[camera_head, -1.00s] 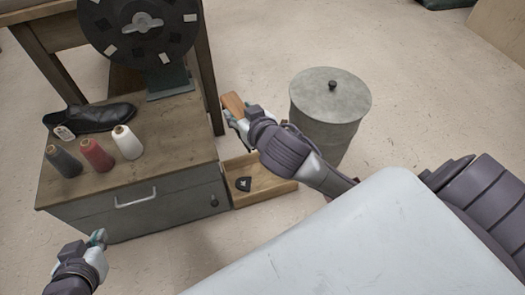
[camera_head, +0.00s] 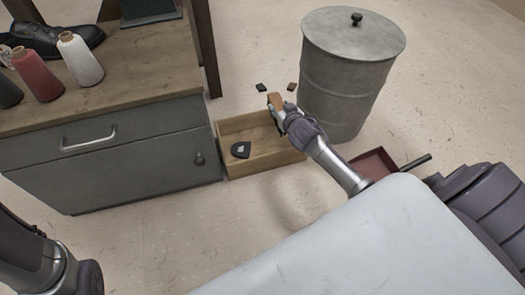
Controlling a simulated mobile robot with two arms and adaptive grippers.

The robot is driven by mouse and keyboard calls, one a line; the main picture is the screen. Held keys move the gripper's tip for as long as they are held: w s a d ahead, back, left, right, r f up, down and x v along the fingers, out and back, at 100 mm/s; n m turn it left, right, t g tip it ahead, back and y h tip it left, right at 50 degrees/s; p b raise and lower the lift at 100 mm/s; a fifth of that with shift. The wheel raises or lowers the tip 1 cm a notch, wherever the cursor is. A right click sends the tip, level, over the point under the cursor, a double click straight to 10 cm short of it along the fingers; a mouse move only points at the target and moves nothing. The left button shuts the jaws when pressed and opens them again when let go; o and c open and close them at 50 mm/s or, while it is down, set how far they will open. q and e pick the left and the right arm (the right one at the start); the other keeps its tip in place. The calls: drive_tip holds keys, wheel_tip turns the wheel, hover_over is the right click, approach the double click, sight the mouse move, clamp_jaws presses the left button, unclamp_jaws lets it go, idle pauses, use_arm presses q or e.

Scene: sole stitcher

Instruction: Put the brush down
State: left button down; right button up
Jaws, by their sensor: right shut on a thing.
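The brush (camera_head: 275,99) shows as a small brown wooden piece in my right gripper (camera_head: 279,111). The gripper is shut on it and holds it over the back right part of an open wooden box (camera_head: 225,128) on the floor. I cannot tell whether the brush touches the box. Its bristles are hidden. My left arm shows at the lower left, but its fingers are out of view.
A dark flat piece (camera_head: 241,150) lies in the box. A grey cabinet (camera_head: 120,165) stands left of it, a lidded metal bin (camera_head: 345,85) right. Two small scraps (camera_head: 261,87) lie behind. A reddish dustpan (camera_head: 375,164) with a dark handle is near the pale surface.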

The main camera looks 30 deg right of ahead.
wheel_tip(320, 180, down, 10)
drive_tip(key=b, duration=0.8)
drive_tip(key=shift+f, duration=0.25)
drive_tip(key=shift+r, duration=0.25)
drive_tip(key=shift+f+b, duration=0.4)
drive_tip(key=shift+f, duration=0.25)
drive_tip(key=o, duration=1.2)
drive_tip(key=shift+s+f, duration=0.1)
drive_tip(key=shift+f, duration=0.05)
